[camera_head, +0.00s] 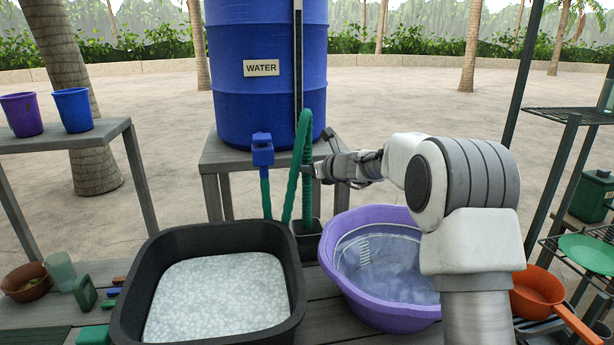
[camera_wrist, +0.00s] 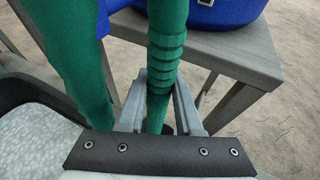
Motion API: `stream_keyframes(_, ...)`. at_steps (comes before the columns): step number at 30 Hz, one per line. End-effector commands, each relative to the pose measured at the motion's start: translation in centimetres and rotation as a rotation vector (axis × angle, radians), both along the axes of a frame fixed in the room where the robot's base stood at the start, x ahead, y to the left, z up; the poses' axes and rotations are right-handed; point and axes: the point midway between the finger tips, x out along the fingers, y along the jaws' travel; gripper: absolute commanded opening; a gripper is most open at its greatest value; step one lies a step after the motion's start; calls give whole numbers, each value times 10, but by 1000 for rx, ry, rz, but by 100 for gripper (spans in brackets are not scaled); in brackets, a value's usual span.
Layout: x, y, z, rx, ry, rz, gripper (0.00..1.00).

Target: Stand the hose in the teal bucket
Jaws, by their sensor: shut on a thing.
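The green hose (camera_head: 304,125) comes from the blue tap (camera_head: 263,150), rises into a loop and bends down to my gripper (camera_head: 318,172). My gripper is shut on the hose just below its ribbed part. In the wrist view the hose (camera_wrist: 166,45) runs down between the two fingers of my gripper (camera_wrist: 159,80). Below the grip the hose hangs down toward a narrow dark holder (camera_head: 308,238) on the bench. I cannot tell whether its end is inside it. I cannot make out a teal bucket in either view.
A black tub (camera_head: 160,250) of pale, speckled material and a purple basin (camera_head: 345,285) of water flank the holder. The blue water barrel (camera_head: 240,100) stands behind. Purple (camera_head: 22,115) and blue (camera_head: 73,110) buckets are on the left table. An orange pan (camera_head: 537,287) is at right.

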Motion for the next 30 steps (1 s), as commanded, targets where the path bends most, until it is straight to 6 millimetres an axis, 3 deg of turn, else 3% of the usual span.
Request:
stream_keyframes(6,0,-1,33,1,-2,-1,0)
stream_keyframes(24,0,0,104,0,-1,-1,0)
stream_keyframes(30,0,0,105,0,-1,-1,0)
